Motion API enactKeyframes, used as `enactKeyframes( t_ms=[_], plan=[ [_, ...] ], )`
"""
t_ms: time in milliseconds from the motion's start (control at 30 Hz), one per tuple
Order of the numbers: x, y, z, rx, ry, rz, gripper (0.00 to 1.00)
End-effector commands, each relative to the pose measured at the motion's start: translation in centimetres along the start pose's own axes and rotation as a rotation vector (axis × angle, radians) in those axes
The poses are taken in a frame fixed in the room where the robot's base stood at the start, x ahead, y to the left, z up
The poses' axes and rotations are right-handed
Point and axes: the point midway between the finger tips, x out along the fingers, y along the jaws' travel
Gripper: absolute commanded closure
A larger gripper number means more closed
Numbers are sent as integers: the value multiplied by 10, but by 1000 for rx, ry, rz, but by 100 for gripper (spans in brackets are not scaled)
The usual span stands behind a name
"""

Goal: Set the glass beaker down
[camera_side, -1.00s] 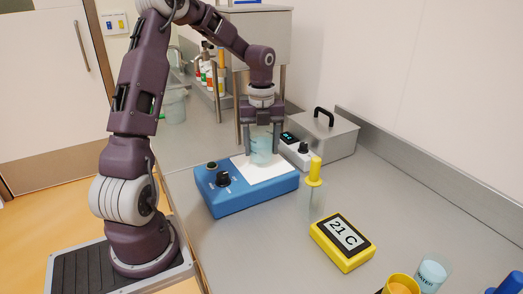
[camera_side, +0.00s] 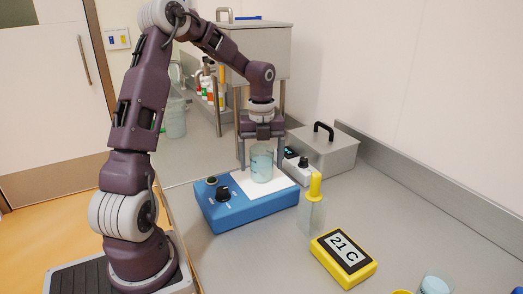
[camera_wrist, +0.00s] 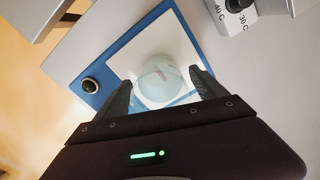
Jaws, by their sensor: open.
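The glass beaker (camera_side: 261,165), with pale blue contents, stands upright on the white top plate (camera_side: 243,182) of a blue stirrer-like box (camera_side: 247,211). My gripper (camera_side: 262,163) points down over it with its fingers apart, one on each side of the beaker. The gripper is open, and a gap shows between the fingers and the glass in the side view. In the wrist view the beaker (camera_wrist: 160,80) sits between the spread dark fingers, over the white plate (camera_wrist: 140,47). Its lower part is partly behind the gripper body there.
A grey box with a black handle (camera_side: 324,150) and a white device with a dial (camera_side: 297,164) stand close to the right. A yellow-topped clear container (camera_side: 313,205) and a yellow 21 C display (camera_side: 343,258) are nearer. A metal hopper (camera_side: 258,50) rises behind my gripper.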

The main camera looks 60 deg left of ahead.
Motion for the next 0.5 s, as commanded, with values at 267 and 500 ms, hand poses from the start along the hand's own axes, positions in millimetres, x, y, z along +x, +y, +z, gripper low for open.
enactKeyframes(
  t_ms=[267,500],
  plan=[
    [-76,-1,1,-1,-6,-4,19],
    [-110,-1,-5,-20,-10,0,19]
  ],
)
